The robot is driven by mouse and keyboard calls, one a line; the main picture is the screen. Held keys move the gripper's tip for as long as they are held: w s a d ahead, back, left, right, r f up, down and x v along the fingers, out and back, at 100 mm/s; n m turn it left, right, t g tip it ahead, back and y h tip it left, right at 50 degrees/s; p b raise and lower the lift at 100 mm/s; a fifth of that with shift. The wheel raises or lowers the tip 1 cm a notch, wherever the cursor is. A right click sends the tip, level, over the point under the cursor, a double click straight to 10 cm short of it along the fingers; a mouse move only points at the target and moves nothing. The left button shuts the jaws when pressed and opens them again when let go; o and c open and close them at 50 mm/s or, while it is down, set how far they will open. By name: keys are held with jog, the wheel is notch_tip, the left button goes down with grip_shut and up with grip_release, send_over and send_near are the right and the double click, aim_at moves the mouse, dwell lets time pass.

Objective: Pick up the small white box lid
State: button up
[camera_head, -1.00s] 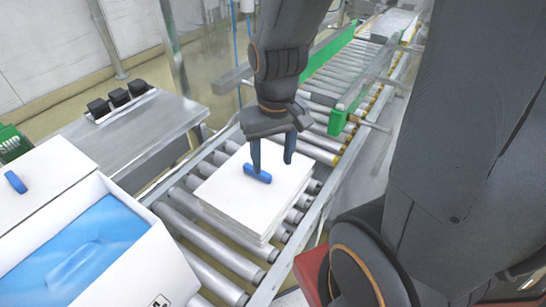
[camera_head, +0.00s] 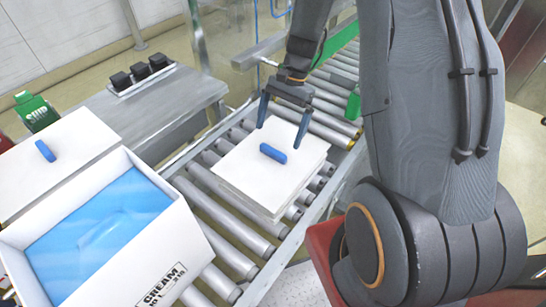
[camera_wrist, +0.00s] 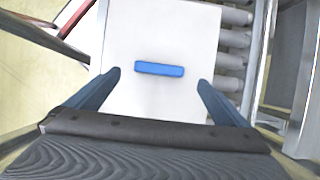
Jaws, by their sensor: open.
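A white box lid (camera_head: 262,176) with a blue bar handle (camera_head: 273,153) lies on top of a stack of flat white panels on the roller conveyor. My gripper (camera_head: 282,122) is open and empty above its far part, apart from the handle. In the wrist view the blue handle (camera_wrist: 159,69) lies crosswise, ahead of my two spread fingers (camera_wrist: 158,84) and between their lines. A second white lid (camera_head: 62,165) with a blue handle lies at the left, behind the open box.
An open white box (camera_head: 176,262) marked CREAM, lined with blue film, stands at the lower left. A metal table (camera_head: 150,112) holds black blocks (camera_head: 140,72). A green container (camera_head: 37,112) stands at the far left. Conveyor rollers (camera_head: 215,215) show beside the stack.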

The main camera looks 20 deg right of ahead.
aim_at(274, 150)
jog(key=shift+p+x, duration=1.25)
jog(key=shift+x, duration=2)
jog(key=shift+d, duration=0.1)
jog(key=c, duration=1.3)
